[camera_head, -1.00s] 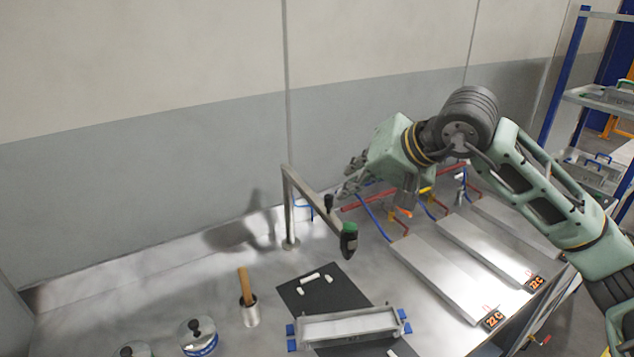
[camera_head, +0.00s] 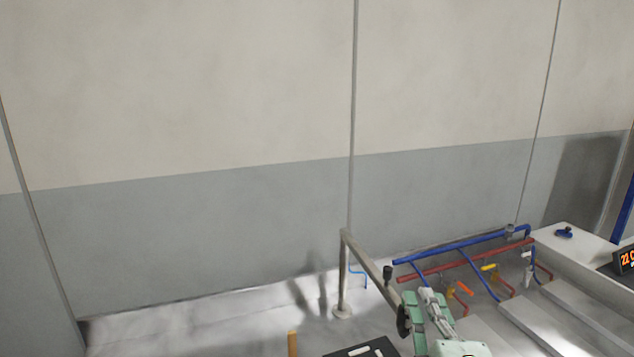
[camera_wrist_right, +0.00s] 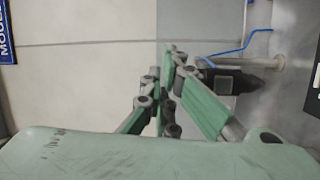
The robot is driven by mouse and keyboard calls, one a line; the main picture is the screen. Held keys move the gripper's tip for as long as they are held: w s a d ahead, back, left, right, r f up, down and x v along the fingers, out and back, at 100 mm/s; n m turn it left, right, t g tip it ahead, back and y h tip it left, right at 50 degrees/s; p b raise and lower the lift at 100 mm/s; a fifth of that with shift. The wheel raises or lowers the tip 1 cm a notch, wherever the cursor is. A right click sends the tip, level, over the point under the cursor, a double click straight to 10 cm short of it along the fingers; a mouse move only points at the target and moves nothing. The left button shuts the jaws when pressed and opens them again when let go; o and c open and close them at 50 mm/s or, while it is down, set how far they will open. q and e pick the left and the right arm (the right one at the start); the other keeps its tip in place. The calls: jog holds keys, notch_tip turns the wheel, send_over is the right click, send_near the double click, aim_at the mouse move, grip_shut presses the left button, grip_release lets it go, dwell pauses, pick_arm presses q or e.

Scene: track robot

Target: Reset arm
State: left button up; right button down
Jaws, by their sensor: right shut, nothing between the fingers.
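My right gripper (camera_head: 426,294) is low in the head view, right of centre, with its green body cut off by the bottom edge. Its fingers are together and hold nothing. In the right wrist view the green-padded fingers (camera_wrist_right: 168,52) point up and away from the camera. The gripper is beside a metal post with a slanted arm (camera_head: 366,256), which has a dark end piece. I cannot tell whether they touch. My left gripper is not in view.
Blue pipes (camera_head: 465,246) and red pipes (camera_head: 470,262) with coloured valves run along the wall at right. Pale flat panels (camera_head: 545,330) lie in front. A wooden handle (camera_head: 292,343) and a dark mat (camera_head: 362,349) show at the bottom. The bench left of the post is clear.

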jog(key=s+d+f+m+g, duration=0.1)
jog(key=s+f+m+g, duration=0.3)
jog(key=f, duration=0.5)
jog(key=s+d+f+m+g+h, duration=0.1)
jog(key=s+f+m+g, duration=0.3)
jog(key=s+f, duration=0.4)
jog(key=s+d+f+m+g, duration=0.1)
jog(key=s+f+m+g, duration=0.3)
jog(key=f, duration=0.6)
jog(key=shift+s+d+h, duration=0.15)
jog(key=shift+s+h, duration=0.15)
jog(key=shift+s, duration=0.8)
jog(key=s+a+f+m+g+y, duration=0.1)
jog(key=s+a+f+m+g, duration=0.2)
jog(key=s, duration=0.7)
notch_tip(320, 180, down, 29)
jog(key=s+d+g+b, duration=0.1)
jog(key=g+b, duration=0.1)
jog(key=g, duration=0.1)
jog(key=s+d+f+n+b, duration=0.1)
jog(key=s+d+f, duration=0.2)
jog(key=s+f, duration=1.4)
jog(key=shift+s+d+f+g, duration=0.15)
jog(key=shift+f+g, duration=0.25)
jog(key=shift+f, duration=0.15)
